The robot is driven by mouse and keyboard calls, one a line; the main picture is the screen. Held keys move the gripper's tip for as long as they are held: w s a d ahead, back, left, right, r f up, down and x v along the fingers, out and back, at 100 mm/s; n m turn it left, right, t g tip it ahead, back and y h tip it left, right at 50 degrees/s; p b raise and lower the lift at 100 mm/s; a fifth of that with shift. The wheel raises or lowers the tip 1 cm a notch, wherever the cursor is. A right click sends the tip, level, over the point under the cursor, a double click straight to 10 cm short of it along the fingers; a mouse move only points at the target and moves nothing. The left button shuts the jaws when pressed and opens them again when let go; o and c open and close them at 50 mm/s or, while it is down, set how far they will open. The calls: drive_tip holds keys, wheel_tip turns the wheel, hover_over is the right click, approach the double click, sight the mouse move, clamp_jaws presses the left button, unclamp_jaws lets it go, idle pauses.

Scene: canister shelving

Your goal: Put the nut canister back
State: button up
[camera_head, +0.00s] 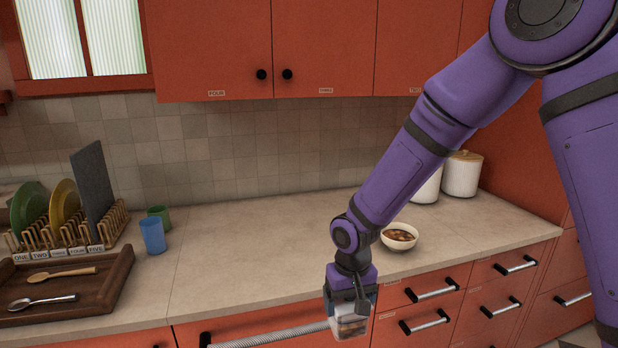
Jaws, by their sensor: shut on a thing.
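My gripper (352,296) points down in front of the counter's front edge, at the lower middle of the picture. It is shut on a small clear canister (347,326) with brownish contents, which looks like the nut canister. The fingers hide its upper part. It hangs in front of the red lower drawers, near a long ribbed handle. The upper red cabinets are shut and bear labels that read FOUR (216,93), THREE (326,90) and TWO (415,90).
A bowl of brown food (399,237) stands on the counter (255,255) right of my wrist. White lidded canisters (461,176) stand behind. A dish rack (75,236), blue cup (152,235), green cup (160,214) and wooden tray (95,293) fill the left. The middle counter is clear.

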drive_tip(key=w+d+f+m, duration=0.1)
drive_tip(key=w+d+f, duration=0.2)
drive_tip(key=d, duration=0.4)
drive_tip(key=w+d+f+m, duration=0.1)
drive_tip(key=w+d+f, duration=0.2)
drive_tip(key=d, duration=0.4)
drive_tip(key=w+d+f, duration=0.3)
drive_tip(key=d+f, duration=0.2)
drive_tip(key=d, duration=0.3)
drive_tip(key=shift+w+f+m, duration=0.35)
drive_tip(key=shift+m, duration=0.05)
